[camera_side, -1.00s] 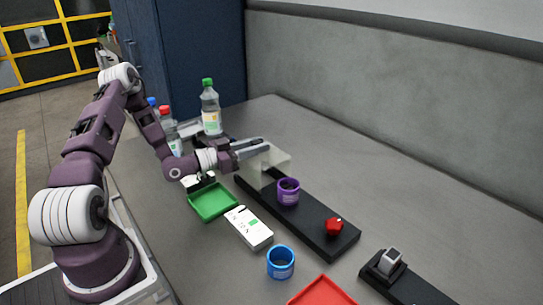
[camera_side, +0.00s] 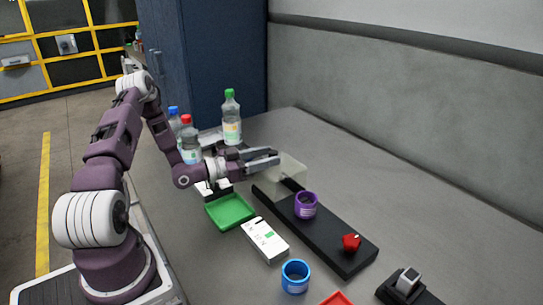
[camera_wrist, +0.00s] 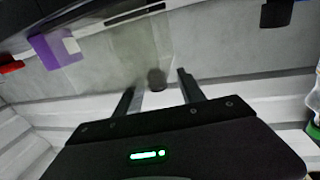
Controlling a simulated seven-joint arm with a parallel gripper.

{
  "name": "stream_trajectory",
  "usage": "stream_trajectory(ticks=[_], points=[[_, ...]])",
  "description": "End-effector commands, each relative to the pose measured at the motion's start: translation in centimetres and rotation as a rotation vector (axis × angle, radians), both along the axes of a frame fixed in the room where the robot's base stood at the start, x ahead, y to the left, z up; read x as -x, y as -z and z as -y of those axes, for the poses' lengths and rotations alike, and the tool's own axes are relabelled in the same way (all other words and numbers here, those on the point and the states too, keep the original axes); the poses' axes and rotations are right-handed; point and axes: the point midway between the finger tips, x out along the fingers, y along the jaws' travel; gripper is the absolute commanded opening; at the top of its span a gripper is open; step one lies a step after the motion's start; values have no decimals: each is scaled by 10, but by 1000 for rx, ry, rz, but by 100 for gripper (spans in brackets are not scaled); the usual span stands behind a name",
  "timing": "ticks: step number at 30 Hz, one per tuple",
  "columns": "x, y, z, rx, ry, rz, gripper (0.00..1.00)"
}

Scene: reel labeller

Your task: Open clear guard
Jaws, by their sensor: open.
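The clear guard (camera_side: 291,172) is a see-through box-like cover at the far end of the black reel labeller base (camera_side: 328,236). In the wrist view a pale see-through panel (camera_wrist: 128,48), probably the guard, shows ahead of the fingers with a dark round spot near its lower edge. My gripper (camera_side: 277,158) is open beside the guard's upper left side; I cannot tell whether it touches. In the wrist view my gripper's two fingers (camera_wrist: 157,82) are spread with nothing held between them. A purple reel (camera_side: 305,205) stands on the base, and a red knob (camera_side: 351,242) is near its front end.
A green tray (camera_side: 230,211), a white label box (camera_side: 265,240) and a blue cup (camera_side: 295,276) lie left of the base. Several bottles, one with a green cap (camera_side: 231,118), stand behind my wrist. A small black device (camera_side: 405,286) is front right. The right of the table is clear.

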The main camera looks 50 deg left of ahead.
Motion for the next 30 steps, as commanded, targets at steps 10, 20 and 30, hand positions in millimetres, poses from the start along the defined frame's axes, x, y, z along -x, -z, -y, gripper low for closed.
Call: stream_trajectory(ticks=[10, 20, 30], points=[[51, 0, -11, -1, -2, -1, 47], [44, -7, -8, -38, 6, -19, 47], [-11, -126, 30, -481, -179, -401, 47]])
